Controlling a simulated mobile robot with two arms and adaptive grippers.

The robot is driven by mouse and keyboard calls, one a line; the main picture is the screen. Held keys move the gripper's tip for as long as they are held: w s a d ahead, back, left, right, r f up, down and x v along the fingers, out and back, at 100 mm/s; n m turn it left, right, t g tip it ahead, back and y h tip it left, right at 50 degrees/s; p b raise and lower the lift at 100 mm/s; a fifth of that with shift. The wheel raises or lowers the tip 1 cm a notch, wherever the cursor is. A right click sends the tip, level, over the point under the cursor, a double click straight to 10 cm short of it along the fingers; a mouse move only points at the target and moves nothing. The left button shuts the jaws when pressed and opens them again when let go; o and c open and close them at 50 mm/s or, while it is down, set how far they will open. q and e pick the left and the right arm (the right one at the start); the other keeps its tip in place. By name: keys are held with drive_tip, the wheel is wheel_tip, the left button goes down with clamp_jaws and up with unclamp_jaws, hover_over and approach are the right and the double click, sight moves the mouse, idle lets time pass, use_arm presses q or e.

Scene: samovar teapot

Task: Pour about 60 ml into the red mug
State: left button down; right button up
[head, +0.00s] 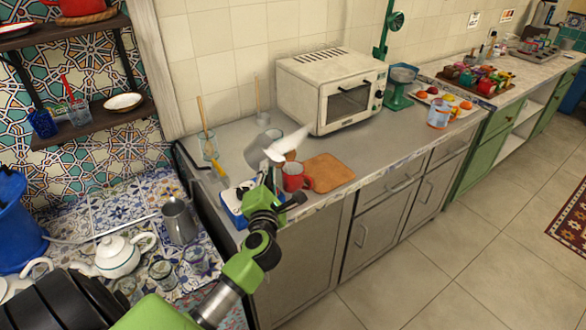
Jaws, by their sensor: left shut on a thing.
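The red mug (293,177) stands upright on the metal counter, at the left edge of a wooden board (328,172). My left gripper (273,180) is just left of the mug, at the counter's front. It is shut on a pale white thing (286,146), which shows above the fingers and slants up to the right. Its full shape is unclear, and the gripper hides its lower part. I cannot make out any liquid, and the inside of the mug is hard to see. My right gripper is not in view.
A grey metal vessel (266,138) and a glass with a stick (208,146) stand behind the gripper. A blue and white box (233,204) is beside it. A white toaster oven (331,90) stands behind the board. A white teapot (119,254) and metal pitcher (180,222) stand left.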

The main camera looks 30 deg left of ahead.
use_arm(q)
drive_tip(key=shift+w+d+r+m, duration=0.2)
drive_tip(key=shift+r+m, duration=0.2)
drive_tip(key=shift+m, duration=0.3)
idle(1.0)
drive_tip(key=shift+d+f+m, duration=0.1)
drive_tip(key=shift+f+m, duration=0.05)
drive_tip(key=shift+m, duration=0.15)
drive_tip(key=a+n, duration=0.1)
drive_tip(key=s+n, duration=0.1)
drive_tip(key=n, duration=0.1)
drive_tip(key=a+n, duration=0.1)
drive_tip(key=n, duration=0.1)
drive_tip(key=shift+s+a+f, duration=0.3)
drive_tip(key=shift+s+f, duration=0.1)
drive_tip(key=shift+s+a+r+n+p, duration=0.25)
drive_tip(key=shift+s+a+n, duration=0.05)
drive_tip(key=shift+a+n, duration=0.2)
drive_tip(key=shift+s+a+r+n+p, duration=0.2)
drive_tip(key=shift+s+a+n+p, duration=0.1)
drive_tip(key=shift+a+n, duration=0.15)
drive_tip(key=shift+s+a+f+n+b, duration=0.3)
drive_tip(key=shift+s+a+n+b, duration=0.1)
drive_tip(key=shift+n, duration=0.25)
idle(0.3)
